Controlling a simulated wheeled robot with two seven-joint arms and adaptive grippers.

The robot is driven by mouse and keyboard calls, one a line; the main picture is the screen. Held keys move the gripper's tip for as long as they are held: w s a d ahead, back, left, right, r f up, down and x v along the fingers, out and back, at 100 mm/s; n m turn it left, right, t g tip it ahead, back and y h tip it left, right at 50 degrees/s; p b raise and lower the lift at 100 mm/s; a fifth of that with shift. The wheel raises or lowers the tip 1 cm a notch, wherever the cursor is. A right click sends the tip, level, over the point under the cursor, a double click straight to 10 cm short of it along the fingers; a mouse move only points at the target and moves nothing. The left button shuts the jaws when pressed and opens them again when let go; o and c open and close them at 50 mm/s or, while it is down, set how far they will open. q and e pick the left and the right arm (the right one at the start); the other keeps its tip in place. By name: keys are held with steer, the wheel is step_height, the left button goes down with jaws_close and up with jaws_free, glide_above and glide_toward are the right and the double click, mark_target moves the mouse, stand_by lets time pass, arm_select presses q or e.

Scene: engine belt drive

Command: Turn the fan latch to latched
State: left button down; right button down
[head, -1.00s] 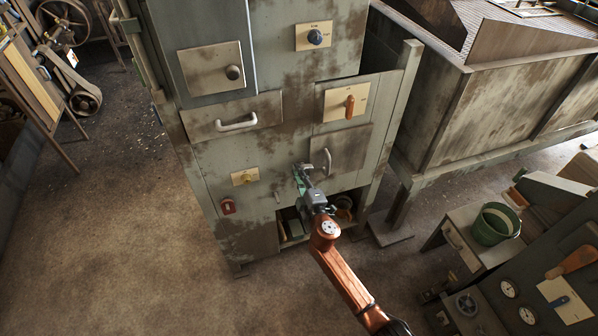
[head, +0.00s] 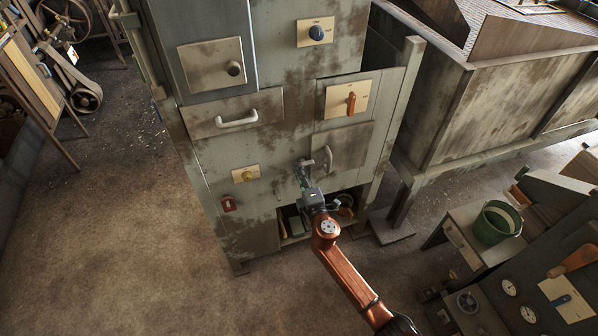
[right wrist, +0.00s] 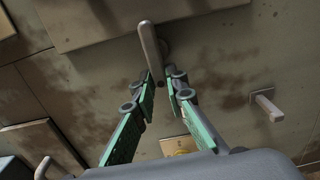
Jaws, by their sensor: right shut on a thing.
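The fan latch appears to be the grey metal lever (right wrist: 149,42) at the top middle of the right wrist view, on the worn cabinet face. My right gripper (right wrist: 159,98) has its two green-padded fingers closed on either side of the lever's lower end. In the head view my right gripper (head: 304,172) is at the cabinet's lower front, left of a small door's handle (head: 328,160). There the lever is small and mostly hidden by the gripper, and I cannot read a latch position. My left gripper is not in view.
A green bucket (head: 496,222) stands on the right.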

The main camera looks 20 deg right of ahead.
steer(key=shift+f, duration=0.1)
steer(key=c, duration=1.9)
jaws_free()
steer(key=shift+c, duration=0.2)
steer(key=shift+s, duration=0.1)
steer(key=s, duration=1.1)
steer(key=shift+s+d, duration=0.15)
steer(key=shift+s, duration=0.25)
